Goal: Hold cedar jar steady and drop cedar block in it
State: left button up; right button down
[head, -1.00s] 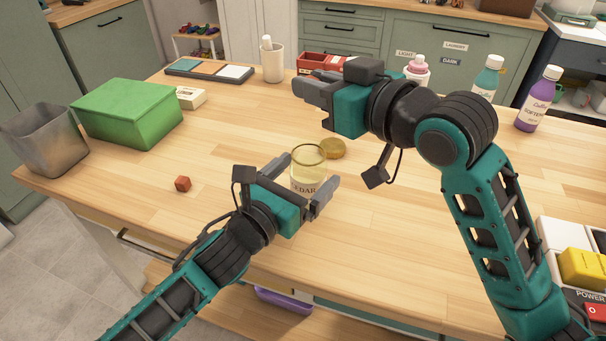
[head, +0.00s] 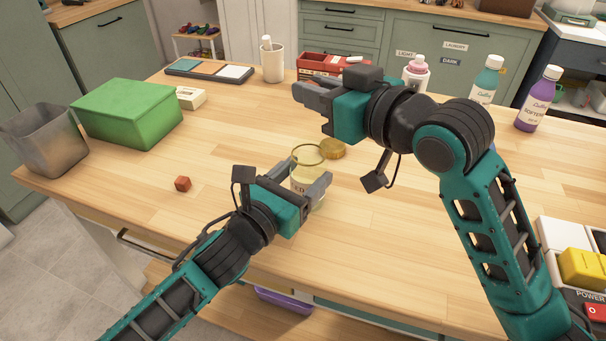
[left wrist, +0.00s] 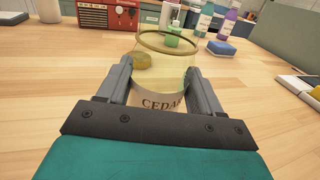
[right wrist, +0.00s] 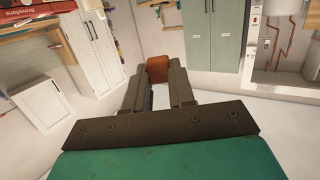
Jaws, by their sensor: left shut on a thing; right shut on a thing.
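The clear glass cedar jar (head: 307,170), with a "CEDAR" label, stands upright and open on the table. My left gripper (head: 302,184) is shut around its sides; the left wrist view shows the jar (left wrist: 165,62) between the fingers. My right gripper (head: 312,98) is raised above the table, behind the jar in the picture. In the right wrist view it is shut on a reddish-brown cedar block (right wrist: 157,69) at its fingertips; the head view hides this block. Another reddish-brown block (head: 183,184) lies on the table at left. A round golden lid (head: 333,148) lies just behind the jar.
A green box (head: 127,112) and a grey bin (head: 45,140) stand at the left. A white cup (head: 272,62), a red box (head: 320,66) and several bottles (head: 538,98) line the back. The table's front middle is clear.

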aim_at(320, 168)
jog(key=shift+f, duration=4.55)
pick_arm(q)
jog(key=shift+s, duration=0.15)
pick_arm(e)
jog(key=shift+s+f, duration=0.15)
jog(key=shift+f, duration=1.3)
pick_arm(q)
jog(key=shift+s+d+r, duration=0.1)
jog(key=shift+d, duration=0.05)
pick_arm(e)
jog(key=shift+s+f, duration=0.1)
jog(key=shift+f, duration=0.4)
jog(key=c, duration=1.1)
grip_release()
jog(key=shift+o, duration=0.7)
jog(key=shift+s+d, duration=0.1)
jog(key=shift+d, duration=0.05)
jog(key=shift+s+d, duration=0.15)
jog(key=shift+s, duration=0.05)
pick_arm(q)
jog(key=shift+w, duration=0.2)
pick_arm(e)
jog(key=shift+o, duration=0.5)
jog(key=r+v, duration=0.2)
jog(key=v, duration=0.8)
jog(key=shift+r+t+y, duration=0.35)
jog(key=shift+t+y, duration=0.05)
jog(key=shift+s+d+r, duration=0.25)
jog(key=shift+s+d, duration=0.15)
